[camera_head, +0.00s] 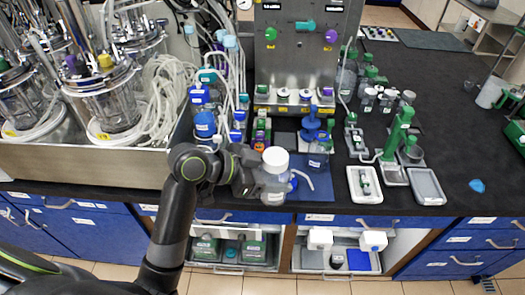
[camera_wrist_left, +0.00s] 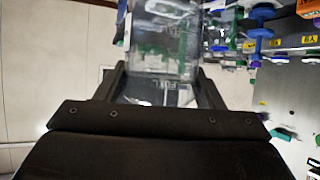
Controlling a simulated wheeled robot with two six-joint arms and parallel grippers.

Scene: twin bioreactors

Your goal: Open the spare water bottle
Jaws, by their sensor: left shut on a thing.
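A clear bottle (camera_head: 273,187) with a white cap (camera_head: 275,158) is held upright near the front edge of the bench. The cap sits on the bottle's neck. My left gripper (camera_head: 257,185) is shut on the bottle's body below the cap, from the left. In the left wrist view the clear bottle (camera_wrist_left: 165,45) is between the two dark fingers of the gripper (camera_wrist_left: 160,88), and the cap cannot be made out. My right gripper is not in view.
A blue mat (camera_head: 320,190) lies at the bench edge, right of the bottle. A clear vessel with a blue top (camera_head: 319,156) stands just behind. A green stand (camera_head: 398,135) and white trays (camera_head: 427,186) are farther right. A metal tub (camera_head: 90,160) of bioreactors fills the left.

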